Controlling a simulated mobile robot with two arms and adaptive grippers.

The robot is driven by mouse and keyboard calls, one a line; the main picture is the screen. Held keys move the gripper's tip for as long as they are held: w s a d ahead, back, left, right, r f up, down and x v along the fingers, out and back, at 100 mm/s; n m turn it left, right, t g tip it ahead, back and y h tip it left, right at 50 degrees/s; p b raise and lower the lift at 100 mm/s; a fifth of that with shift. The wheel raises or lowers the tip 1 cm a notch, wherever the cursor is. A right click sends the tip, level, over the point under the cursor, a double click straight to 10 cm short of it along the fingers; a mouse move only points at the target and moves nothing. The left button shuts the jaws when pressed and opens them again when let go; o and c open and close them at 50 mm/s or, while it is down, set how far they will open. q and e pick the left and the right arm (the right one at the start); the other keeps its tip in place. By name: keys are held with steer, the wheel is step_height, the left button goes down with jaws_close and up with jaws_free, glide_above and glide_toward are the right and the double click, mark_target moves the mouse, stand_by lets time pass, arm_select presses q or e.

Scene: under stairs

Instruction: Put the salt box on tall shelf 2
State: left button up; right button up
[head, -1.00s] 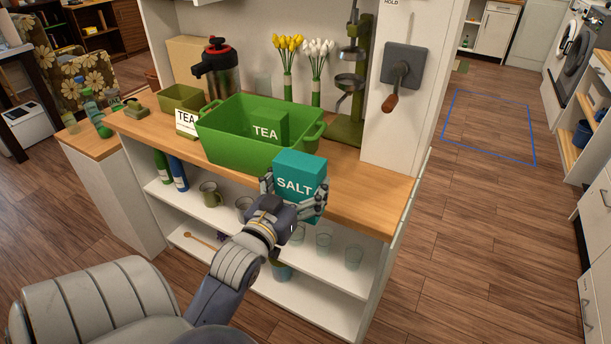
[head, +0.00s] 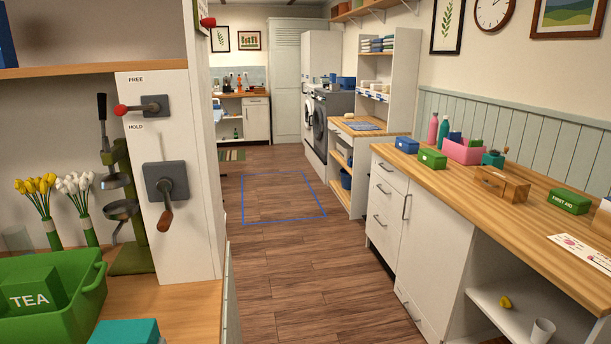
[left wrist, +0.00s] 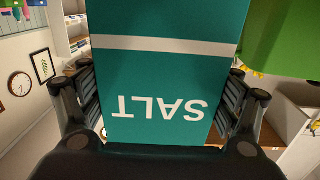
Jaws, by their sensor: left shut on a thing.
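The teal salt box (left wrist: 165,85) fills the middle of the left wrist view, its SALT lettering upside down. My left gripper (left wrist: 160,95) has its fingers on both sides of the box and is shut on it. In the head view only the top of the salt box (head: 125,333) shows at the bottom left edge, by the wooden counter (head: 180,305); the gripper is hidden there. My right gripper is in neither view. No label marks tall shelf 2; a tall white shelf unit (head: 402,75) stands at the back right, and I cannot tell if it is that one.
A green crate (head: 95,290) with a tea box (head: 32,292) stands left of the salt box. A white post (head: 190,240) with FREE and HOLD levers rises behind the counter. A blue outline (head: 285,200) marks clear floor. A long wooden worktop (head: 480,200) runs along the right.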

arm_select(q)
steer(key=s+d+m+h, duration=0.1)
steer(key=d+m+h, duration=0.15)
steer(key=d, duration=1.05)
steer(key=s+f, duration=0.2)
steer(key=s, duration=0.6)
steer(key=shift+d+f, duration=0.15)
steer(key=shift+f, duration=0.1)
